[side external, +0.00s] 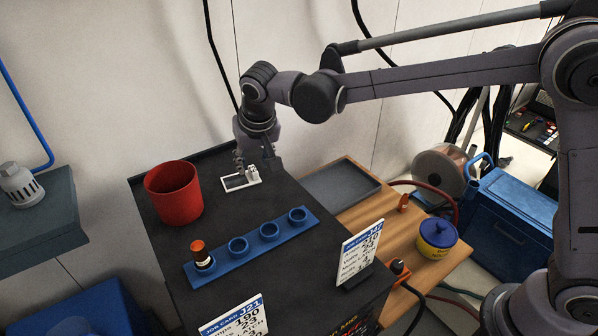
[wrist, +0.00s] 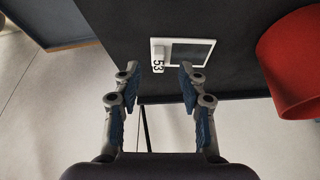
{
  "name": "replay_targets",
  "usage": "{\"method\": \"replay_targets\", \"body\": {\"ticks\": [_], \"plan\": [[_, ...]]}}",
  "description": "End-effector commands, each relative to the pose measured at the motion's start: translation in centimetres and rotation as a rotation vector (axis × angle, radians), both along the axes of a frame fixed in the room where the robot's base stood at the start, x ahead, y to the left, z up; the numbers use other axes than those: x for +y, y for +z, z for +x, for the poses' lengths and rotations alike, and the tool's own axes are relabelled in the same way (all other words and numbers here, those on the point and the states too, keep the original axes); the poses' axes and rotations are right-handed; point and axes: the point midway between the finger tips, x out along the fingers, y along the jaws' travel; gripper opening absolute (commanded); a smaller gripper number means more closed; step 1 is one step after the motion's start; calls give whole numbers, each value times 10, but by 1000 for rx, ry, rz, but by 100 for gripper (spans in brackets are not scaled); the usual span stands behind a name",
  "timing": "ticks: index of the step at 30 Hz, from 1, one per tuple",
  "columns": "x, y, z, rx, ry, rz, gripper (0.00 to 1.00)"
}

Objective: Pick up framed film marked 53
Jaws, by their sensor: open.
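The framed film marked 53 (wrist: 192,49) lies on the black bench top, with a white frame, a dark centre and a white tab reading 53 on its left side in the wrist view. It also shows in the side view (side external: 236,183), at the far part of the bench top. My gripper (wrist: 160,76) is open and empty, its two fingers apart just short of the film's near edge in the wrist view. In the side view my gripper (side external: 256,166) is right over the film and partly hides it. I cannot tell the exact height gap.
A red bucket (side external: 173,192) stands left of the film; it is at the right in the wrist view (wrist: 294,65). A blue rack (side external: 252,247) with several round holders and one orange-topped bottle (side external: 202,256) lies in front. Job cards (side external: 358,254) stand at the front edge.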

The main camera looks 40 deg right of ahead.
Motion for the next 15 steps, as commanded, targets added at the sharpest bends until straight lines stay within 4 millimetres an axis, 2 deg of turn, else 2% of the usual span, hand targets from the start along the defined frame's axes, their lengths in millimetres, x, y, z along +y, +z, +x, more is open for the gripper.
{"method": "replay_targets", "body": {"ticks": [6, 15], "plan": [[-4, -25, 11, 0, 0, 1, 42], [-4, -30, 13, 0, 1, 0, 42]]}}
